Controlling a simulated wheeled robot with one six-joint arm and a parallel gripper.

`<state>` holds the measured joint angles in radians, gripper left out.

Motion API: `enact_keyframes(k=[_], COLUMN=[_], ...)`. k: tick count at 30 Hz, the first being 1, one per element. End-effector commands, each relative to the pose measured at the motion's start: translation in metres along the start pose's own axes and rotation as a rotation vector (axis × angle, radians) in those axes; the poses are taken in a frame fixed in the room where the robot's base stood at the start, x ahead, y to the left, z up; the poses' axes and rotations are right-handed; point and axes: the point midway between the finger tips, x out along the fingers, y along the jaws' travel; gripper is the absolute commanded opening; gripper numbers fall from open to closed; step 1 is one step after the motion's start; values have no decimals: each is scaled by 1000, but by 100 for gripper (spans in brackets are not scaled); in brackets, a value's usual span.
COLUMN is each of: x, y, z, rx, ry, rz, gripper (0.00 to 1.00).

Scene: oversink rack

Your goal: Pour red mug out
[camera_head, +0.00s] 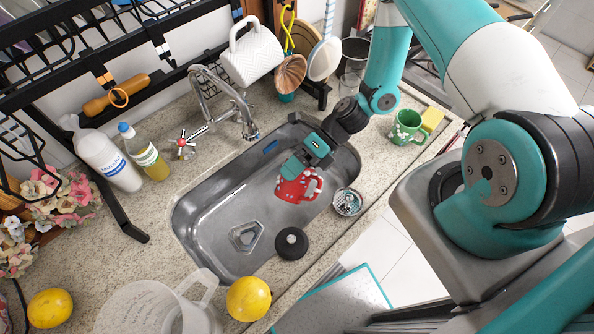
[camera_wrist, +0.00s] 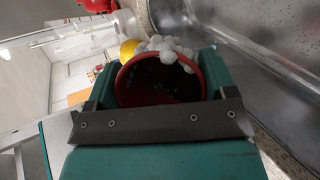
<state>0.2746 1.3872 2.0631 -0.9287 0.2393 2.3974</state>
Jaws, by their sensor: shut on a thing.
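The red mug (camera_head: 292,189) with white decoration is in my gripper (camera_head: 303,163), over the right part of the sink basin (camera_head: 205,212). It looks tilted in the head view, with its handle toward the right. In the wrist view my gripper (camera_wrist: 158,78) has a finger on each side of the mug (camera_wrist: 122,80). The mug's round mouth and dark inside show there, but I cannot tell whether anything is in it. White puffy lumps (camera_wrist: 166,48) sit at its far rim; I cannot tell whether they are part of the mug.
A black round item (camera_head: 291,243) lies at the sink's front edge, and a strainer (camera_head: 347,202) is at its right front. The faucet (camera_head: 215,90) rises behind. A green mug (camera_head: 406,127) stands right. A clear jug (camera_head: 140,308) and lemon (camera_head: 248,298) are in front.

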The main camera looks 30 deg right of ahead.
Motion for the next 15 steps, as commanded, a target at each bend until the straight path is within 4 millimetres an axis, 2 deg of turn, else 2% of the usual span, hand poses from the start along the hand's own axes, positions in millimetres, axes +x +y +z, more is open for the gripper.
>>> enact_keyframes(k=[15], x=[2], y=[-11], z=[-2], rx=[63], ry=[0], rz=[160], gripper=[46])
